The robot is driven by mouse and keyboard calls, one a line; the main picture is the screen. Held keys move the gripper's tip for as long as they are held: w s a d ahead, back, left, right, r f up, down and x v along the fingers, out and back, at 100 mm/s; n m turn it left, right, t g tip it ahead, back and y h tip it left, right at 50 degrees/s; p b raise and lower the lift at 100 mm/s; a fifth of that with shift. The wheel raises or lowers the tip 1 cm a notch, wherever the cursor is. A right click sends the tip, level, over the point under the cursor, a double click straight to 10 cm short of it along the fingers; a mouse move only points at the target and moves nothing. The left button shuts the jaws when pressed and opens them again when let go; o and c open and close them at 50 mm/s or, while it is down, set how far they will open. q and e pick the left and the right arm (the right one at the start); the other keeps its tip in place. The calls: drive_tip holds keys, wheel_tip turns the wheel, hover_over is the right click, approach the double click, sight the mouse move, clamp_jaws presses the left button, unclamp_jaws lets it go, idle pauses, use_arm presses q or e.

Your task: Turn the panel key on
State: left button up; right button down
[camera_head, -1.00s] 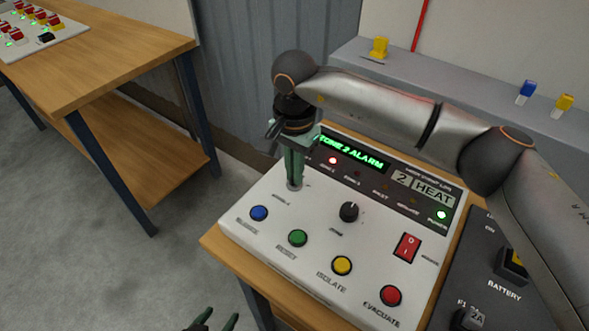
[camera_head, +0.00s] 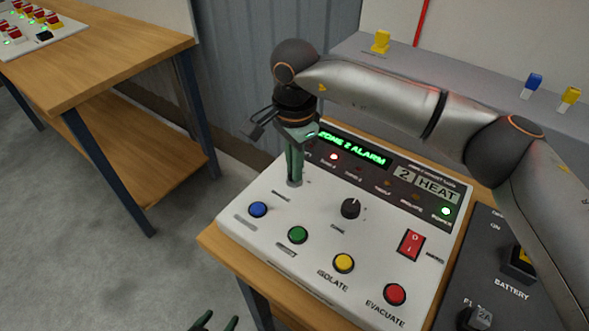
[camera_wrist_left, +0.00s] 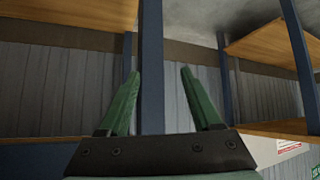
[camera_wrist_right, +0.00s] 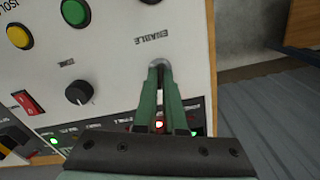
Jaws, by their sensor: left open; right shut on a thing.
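The white alarm panel (camera_head: 320,230) carries a small round key switch (camera_head: 294,183) near its left edge. In the right wrist view the switch's silver collar (camera_wrist_right: 159,66) sits beside the label ENABLE. My right gripper (camera_head: 294,178) points down at it, fingers closed together; it also shows in the right wrist view (camera_wrist_right: 160,70). It is shut on the key, which the fingers hide, so its angle cannot be read. My left gripper (camera_head: 216,321) is open and empty, low beyond the panel's front-left side; its spread fingers show in the left wrist view (camera_wrist_left: 157,68).
The panel has blue (camera_head: 258,209), green (camera_head: 298,235), yellow (camera_head: 344,263) and red (camera_head: 394,294) buttons, a black knob (camera_head: 350,208) and a red rocker switch (camera_head: 411,245). The display (camera_head: 352,148) reads ZONE 2 ALARM. A dark battery unit (camera_head: 485,270) stands right; floor is free left.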

drive_tip(key=m+b, duration=0.1)
drive_tip(key=m, duration=0.1)
drive_tip(key=shift+m, duration=0.4)
drive_tip(key=m+b, duration=0.1)
drive_tip(key=m, duration=0.2)
use_arm(q)
drive_tip(key=shift+w+d+f, duration=0.5)
drive_tip(key=shift+d+f, duration=0.2)
drive_tip(key=shift+f, duration=0.05)
use_arm(e)
drive_tip(key=shift+m, duration=1)
drive_tip(key=shift+r, duration=0.1)
use_arm(q)
drive_tip(key=shift+s+f+b, duration=0.1)
drive_tip(key=shift+s+b, duration=0.05)
drive_tip(key=shift+b, duration=0.15)
use_arm(e)
drive_tip(key=c, duration=1)
unclamp_jaws()
wheel_tip(320, 180, up, 12)
drive_tip(key=shift+r, duration=0.2)
